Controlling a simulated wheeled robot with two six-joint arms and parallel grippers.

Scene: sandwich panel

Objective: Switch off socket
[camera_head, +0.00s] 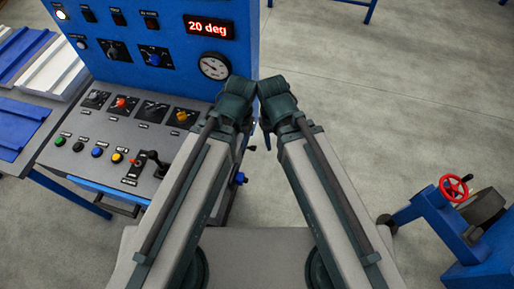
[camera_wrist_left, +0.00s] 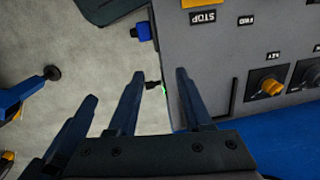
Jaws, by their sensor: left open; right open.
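The task's socket is not clearly identifiable. On the right side of the grey console (camera_head: 100,150), a small black part (camera_head: 252,148) and a blue fitting (camera_head: 240,178) stick out. In the left wrist view the black part (camera_wrist_left: 153,86) has a green glow at its base on the console side, and the blue fitting (camera_wrist_left: 142,31) is above it. My left gripper (camera_wrist_left: 158,75) is open and empty, with the black part showing between its prongs; I cannot tell whether they touch. My right gripper (camera_head: 266,130) is open beside the console, its fingers partly hidden.
A blue upright panel carries a red "20 deg" display (camera_head: 209,28) and a round gauge (camera_head: 214,66). A blue stand with a red handwheel (camera_head: 454,187) is at right. Open floor lies between.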

